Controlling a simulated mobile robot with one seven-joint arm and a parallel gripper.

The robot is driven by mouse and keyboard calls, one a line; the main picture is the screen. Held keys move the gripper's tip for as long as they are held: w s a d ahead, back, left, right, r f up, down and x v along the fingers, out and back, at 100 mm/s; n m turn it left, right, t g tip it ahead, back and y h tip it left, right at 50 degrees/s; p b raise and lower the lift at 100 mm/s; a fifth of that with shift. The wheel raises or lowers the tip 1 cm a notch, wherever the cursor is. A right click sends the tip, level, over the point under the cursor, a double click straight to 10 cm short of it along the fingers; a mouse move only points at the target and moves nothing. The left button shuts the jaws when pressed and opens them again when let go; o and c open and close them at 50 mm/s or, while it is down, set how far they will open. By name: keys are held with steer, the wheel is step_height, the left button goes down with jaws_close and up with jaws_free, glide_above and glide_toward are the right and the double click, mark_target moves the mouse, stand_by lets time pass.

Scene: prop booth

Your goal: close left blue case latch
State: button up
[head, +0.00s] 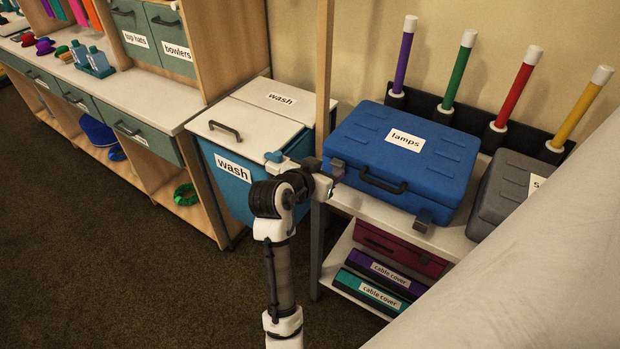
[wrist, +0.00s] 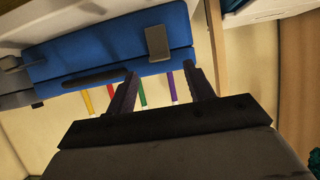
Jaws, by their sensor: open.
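The blue case (head: 400,142), labelled "lamps", lies lid down on a white shelf, with its handle (head: 383,181) on the front. Its left latch (head: 337,164) is a grey flap at the left of the front, partly behind my gripper. In the wrist view, where the case is upside down, this latch (wrist: 158,42) is the grey plate right of the handle; its exact angle is hard to tell. The right latch (head: 423,218) juts out low on the front. My gripper (head: 334,176) is open and empty before the left latch. Its fingertips (wrist: 160,71) frame the latch's side of the case.
A wooden post (head: 323,70) rises just left of the case, beside the blue wash bin (head: 230,185). A grey case (head: 505,190) stands close on the right. Coloured tubes (head: 458,70) stand behind. Cable cover boxes (head: 372,290) fill the lower shelf.

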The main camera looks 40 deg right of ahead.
steer(key=b+v, duration=0.1)
steer(key=v, duration=0.7)
steer(key=shift+s+a+r, duration=0.2)
steer(key=shift+a, duration=0.1)
